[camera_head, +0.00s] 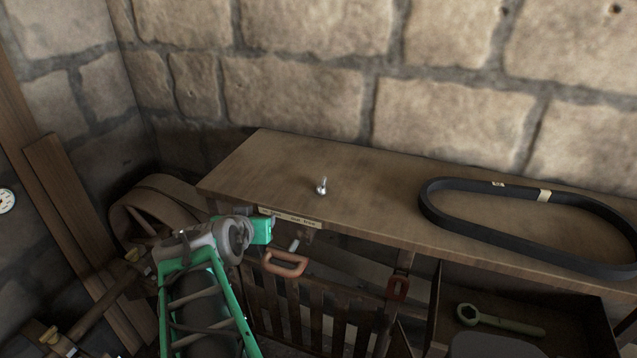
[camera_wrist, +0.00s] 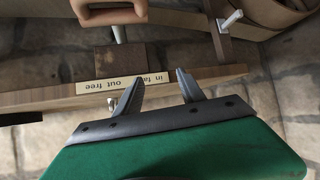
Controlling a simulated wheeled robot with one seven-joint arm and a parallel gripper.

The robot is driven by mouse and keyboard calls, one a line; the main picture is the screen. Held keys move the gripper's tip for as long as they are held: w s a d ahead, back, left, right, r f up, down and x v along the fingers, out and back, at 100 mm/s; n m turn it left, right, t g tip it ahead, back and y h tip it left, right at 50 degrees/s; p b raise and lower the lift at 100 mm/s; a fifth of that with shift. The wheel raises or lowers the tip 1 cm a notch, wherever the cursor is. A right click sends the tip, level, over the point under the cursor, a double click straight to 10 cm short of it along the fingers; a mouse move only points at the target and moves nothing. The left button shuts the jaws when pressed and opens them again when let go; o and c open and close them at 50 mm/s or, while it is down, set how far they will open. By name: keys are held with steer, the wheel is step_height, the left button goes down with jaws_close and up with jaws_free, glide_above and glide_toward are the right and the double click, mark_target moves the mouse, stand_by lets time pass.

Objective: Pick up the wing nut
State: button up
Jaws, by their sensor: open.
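The wing nut (camera_head: 321,185) is a small silvery piece standing on the wooden bench top (camera_head: 370,205), behind the front edge. In the wrist view, a small shiny piece (camera_wrist: 111,103) beside the label is probably the same wing nut, partly hidden and too small to make out. My gripper (camera_wrist: 156,80) is open and empty, its two dark fingers spread apart. In the head view its green body is at the bench's front left, to the left of and nearer than the wing nut, apart from it. The fingertips are not clear there.
A black belt (camera_head: 525,225) lies on the bench's right side. A lettered label (camera_head: 290,217) is on the front edge, above an orange-handled lever (camera_head: 285,264). A green wrench (camera_head: 500,320) lies on a lower shelf. Bench top around the nut is clear; a stone wall stands behind.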

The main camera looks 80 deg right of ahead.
mark_target(317, 190)
steer(key=s+d+r+m+g+h, duration=0.1)
steer(key=s+d, duration=0.1)
steer(key=s, duration=0.1)
steer(key=s+d+r+m+g+h, duration=0.1)
steer(key=s+d, duration=0.1)
steer(key=s, duration=0.2)
steer(key=s+d+r+m+g, duration=0.1)
steer(key=s+d+r, duration=0.1)
steer(key=s, duration=0.1)
steer(key=shift+s+m+h, duration=0.3)
steer(key=shift+s+h, duration=0.05)
steer(key=shift+h, duration=0.05)
steer(key=p+x, duration=0.2)
steer(key=x, duration=0.5)
steer(key=shift+w+d, duration=0.1)
steer(key=shift+d, duration=0.05)
steer(key=shift+c, duration=0.5)
jaws_close()
